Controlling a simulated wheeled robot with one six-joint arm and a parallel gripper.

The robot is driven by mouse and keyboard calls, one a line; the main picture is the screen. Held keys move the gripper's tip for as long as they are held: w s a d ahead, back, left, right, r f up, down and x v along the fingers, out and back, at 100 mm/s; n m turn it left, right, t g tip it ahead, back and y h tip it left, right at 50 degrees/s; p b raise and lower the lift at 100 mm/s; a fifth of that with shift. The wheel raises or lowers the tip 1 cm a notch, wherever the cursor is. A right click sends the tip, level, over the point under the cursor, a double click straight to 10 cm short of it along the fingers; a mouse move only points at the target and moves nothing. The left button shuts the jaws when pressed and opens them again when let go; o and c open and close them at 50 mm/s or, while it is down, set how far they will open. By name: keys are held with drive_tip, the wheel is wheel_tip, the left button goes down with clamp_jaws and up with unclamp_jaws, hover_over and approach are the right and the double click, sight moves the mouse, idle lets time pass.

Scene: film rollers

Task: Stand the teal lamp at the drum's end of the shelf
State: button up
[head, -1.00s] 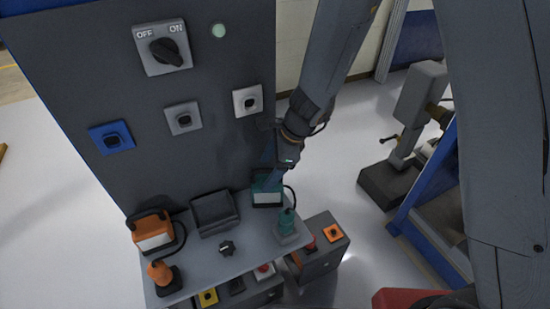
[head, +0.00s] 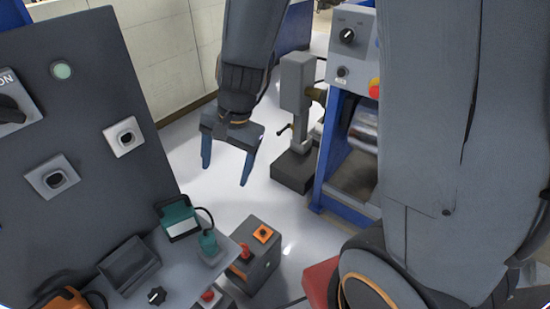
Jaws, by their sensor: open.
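A teal box-shaped unit with a pale front panel (head: 180,226) sits on the grey shelf (head: 185,277), against the dark panel. A cord runs from it to a teal upright piece on a grey base (head: 209,243) at the shelf's right end. I cannot tell for sure which of the two teal pieces is the lamp. My gripper (head: 226,174) is open and empty, its two blue fingers pointing down, above and to the right of the teal pieces and apart from them. The drum (head: 364,128), a shiny roller, shows in the blue-framed machine on the right.
A dark open tray (head: 128,265), a black knob (head: 156,296) and an orange unit (head: 62,299) occupy the shelf's left part. A grey box with a red button (head: 256,257) stands beyond its right end. A grey press (head: 296,100) stands behind my gripper. White floor lies between.

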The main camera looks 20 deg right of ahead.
drive_tip(key=s+d+r+n+h, duration=0.2)
drive_tip(key=s+d+n, duration=0.3)
drive_tip(key=d+n, duration=0.3)
drive_tip(key=d+r, duration=0.1)
drive_tip(key=d, duration=0.3)
drive_tip(key=shift+s+r+t+h, duration=0.2)
drive_tip(key=shift+t+h, duration=0.1)
drive_tip(key=shift+t, duration=0.1)
drive_tip(key=shift+g, duration=0.3)
wheel_tip(320, 180, down, 5)
drive_tip(key=b, duration=0.4)
drive_tip(key=shift+f+b, duration=0.15)
drive_tip(key=shift+b, duration=0.2)
